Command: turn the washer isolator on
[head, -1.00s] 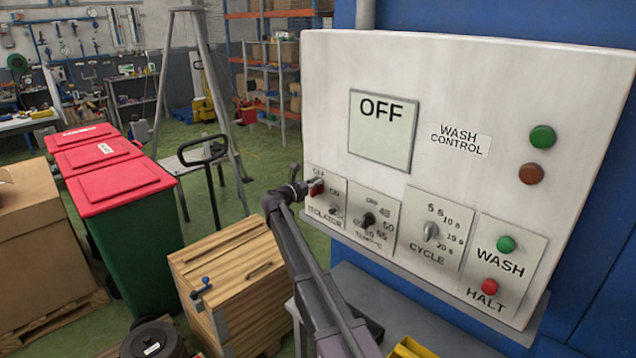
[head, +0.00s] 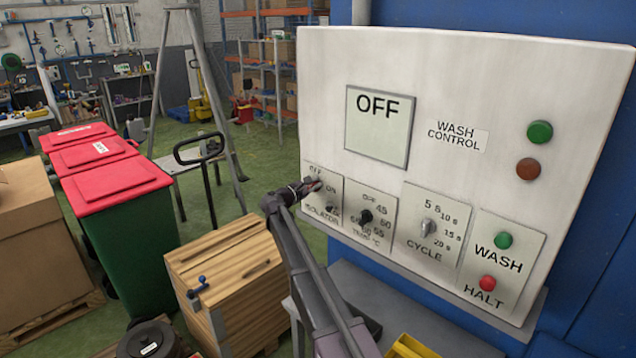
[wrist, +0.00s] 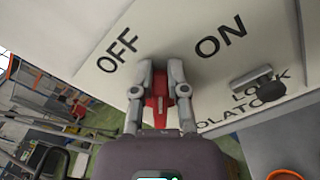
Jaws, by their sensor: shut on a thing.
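The washer isolator is a red handle on a small white plate (head: 335,205) marked OFF, ON and ISOLATOR, at the lower left of the wash control panel. In the wrist view the red isolator handle (wrist: 158,92) sits between the two fingers of my gripper (wrist: 160,92), which is shut on it. The handle lies between the words OFF and ON in that view. In the head view my gripper (head: 308,186) covers most of the handle. The panel's display (head: 380,128) reads OFF. A small lock part (wrist: 262,84) sits beside the word LOCK.
The temperature knob (head: 364,216), cycle knob (head: 428,227), green wash button (head: 503,240) and red halt button (head: 487,283) are to the right. A wooden crate (head: 230,280) and red-lidded bins (head: 115,185) stand left. Green floor lies beyond.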

